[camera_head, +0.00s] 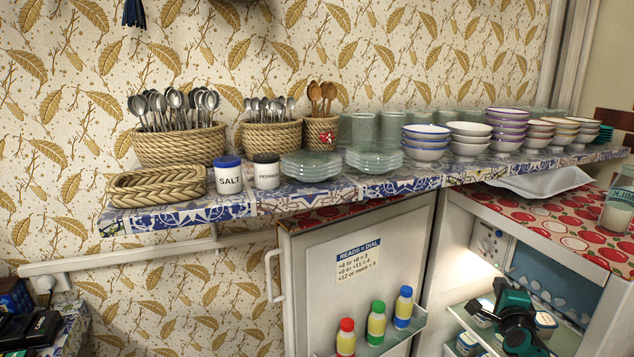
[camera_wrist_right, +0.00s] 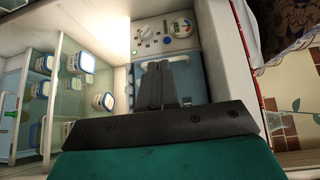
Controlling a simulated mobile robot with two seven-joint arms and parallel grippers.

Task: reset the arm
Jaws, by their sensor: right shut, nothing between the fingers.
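My right gripper (camera_head: 500,294) is in the lower right of the head view, a black and teal tool in front of the open fridge (camera_head: 480,238). In the right wrist view its dark fingers (camera_wrist_right: 164,88) are together with nothing between them. They point at the lit back of the fridge interior, at a pale blue panel below a control unit with a dial (camera_wrist_right: 182,27). I cannot tell whether they touch anything there. My left gripper is in neither view.
The fridge door (camera_head: 300,268) stands open, with a note and coloured bottles. Small tubs (camera_wrist_right: 84,62) sit on a glass shelf near my right gripper. A tiled shelf (camera_head: 235,208) above holds baskets of spoons, glass plates, bowls and salt and pepper pots. A milk bottle (camera_head: 617,212) stands on the fridge top.

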